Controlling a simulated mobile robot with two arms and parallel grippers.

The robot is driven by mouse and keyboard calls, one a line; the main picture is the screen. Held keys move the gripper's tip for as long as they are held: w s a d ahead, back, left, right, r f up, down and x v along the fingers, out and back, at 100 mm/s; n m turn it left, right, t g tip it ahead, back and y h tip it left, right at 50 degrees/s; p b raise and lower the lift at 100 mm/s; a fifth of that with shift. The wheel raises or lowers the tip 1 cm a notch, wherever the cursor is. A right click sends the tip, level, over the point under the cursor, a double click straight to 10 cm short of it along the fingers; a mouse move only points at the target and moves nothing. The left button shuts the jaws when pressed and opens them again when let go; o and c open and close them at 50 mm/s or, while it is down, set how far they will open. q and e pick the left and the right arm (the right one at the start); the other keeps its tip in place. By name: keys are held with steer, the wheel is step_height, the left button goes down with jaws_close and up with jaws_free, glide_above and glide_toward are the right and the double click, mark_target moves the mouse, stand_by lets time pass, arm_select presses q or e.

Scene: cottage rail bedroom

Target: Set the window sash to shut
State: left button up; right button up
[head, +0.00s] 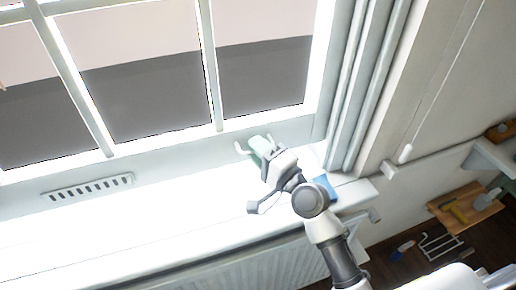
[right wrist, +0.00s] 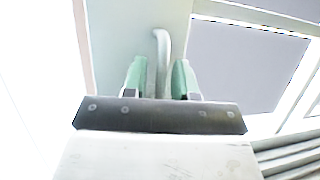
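The window sash (head: 160,143), with white bars and several panes, fills the upper left of the head view. I cannot tell from here whether a gap remains beneath it. A pale hooked sash lift (head: 240,148) is on its lower rail. My right gripper (head: 262,152) is at this lift, above the sill. In the right wrist view the lift (right wrist: 160,50) stands between the two green fingertips of my right gripper (right wrist: 158,75), which look parted around it, with narrow gaps at the sides. My left gripper is not in view.
The white sill (head: 150,215) runs below the sash, with a small blue item (head: 325,187) near its right end. A slotted vent (head: 88,187) is in the lower frame. A radiator (head: 255,265) stands below. A pull cord (head: 405,153) hangs at the right, near a wooden board (head: 468,212).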

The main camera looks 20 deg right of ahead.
jaws_close()
step_height(320, 180, down, 10)
steer(key=b, duration=0.8)
steer(key=shift+s+f, duration=0.1)
steer(key=shift+f, duration=0.1)
steer(key=shift+o, duration=0.8)
jaws_free()
steer(key=shift+o, duration=0.2)
steer(key=shift+r, duration=0.15)
